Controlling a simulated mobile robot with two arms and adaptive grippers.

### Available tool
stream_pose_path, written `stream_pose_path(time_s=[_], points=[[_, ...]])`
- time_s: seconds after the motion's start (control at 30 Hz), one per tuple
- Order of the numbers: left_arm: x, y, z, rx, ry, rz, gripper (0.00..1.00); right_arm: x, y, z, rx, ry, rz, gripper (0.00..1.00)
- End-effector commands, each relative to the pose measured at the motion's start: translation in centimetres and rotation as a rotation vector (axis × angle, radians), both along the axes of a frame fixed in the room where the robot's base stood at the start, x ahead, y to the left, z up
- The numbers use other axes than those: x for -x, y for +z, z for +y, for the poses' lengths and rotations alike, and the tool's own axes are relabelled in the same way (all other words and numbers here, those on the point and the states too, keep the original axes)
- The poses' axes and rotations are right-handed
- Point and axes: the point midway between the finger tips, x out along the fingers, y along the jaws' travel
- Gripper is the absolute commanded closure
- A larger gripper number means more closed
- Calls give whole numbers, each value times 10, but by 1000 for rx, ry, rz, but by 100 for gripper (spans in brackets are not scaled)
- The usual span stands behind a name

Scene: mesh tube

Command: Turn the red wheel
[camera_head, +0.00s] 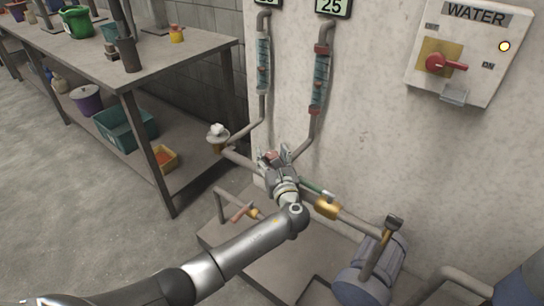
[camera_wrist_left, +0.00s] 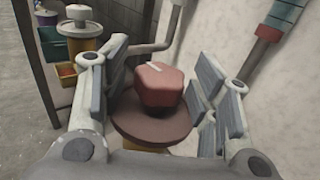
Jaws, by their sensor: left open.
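The red wheel (camera_wrist_left: 160,85) is a lobed red knob with a pale mark on top, above a round brownish-red disc (camera_wrist_left: 150,125) in the left wrist view. My left gripper (camera_wrist_left: 156,92) is open, with one finger on each side of the wheel. A gap shows on the left; on the right the pads come close, and I cannot tell whether they touch. In the head view my left gripper (camera_head: 273,160) is at the pipe by the wall, and only a bit of red shows between its fingers. My right gripper is not in view.
A pale-topped valve (camera_head: 217,133) stands on the pipe to the left and also shows in the left wrist view (camera_wrist_left: 80,30). A green-handled brass valve (camera_head: 327,207) and a pump (camera_head: 370,270) are to the right. A workbench (camera_head: 165,60) stands at the left.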

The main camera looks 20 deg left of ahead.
Motion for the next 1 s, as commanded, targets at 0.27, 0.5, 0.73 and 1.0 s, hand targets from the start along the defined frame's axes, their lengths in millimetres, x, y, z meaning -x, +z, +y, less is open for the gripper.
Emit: stream_pose_path(time_s=[0.27,0.5,0.73,1.0], points=[[3,0,-2,-1,-1,-1,44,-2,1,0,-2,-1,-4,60],[36,-1,-22,3,-3,1,44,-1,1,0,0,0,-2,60],[78,-1,-47,2,-2,1,44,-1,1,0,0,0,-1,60],[102,0,-61,1,-1,1,44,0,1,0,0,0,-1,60]])
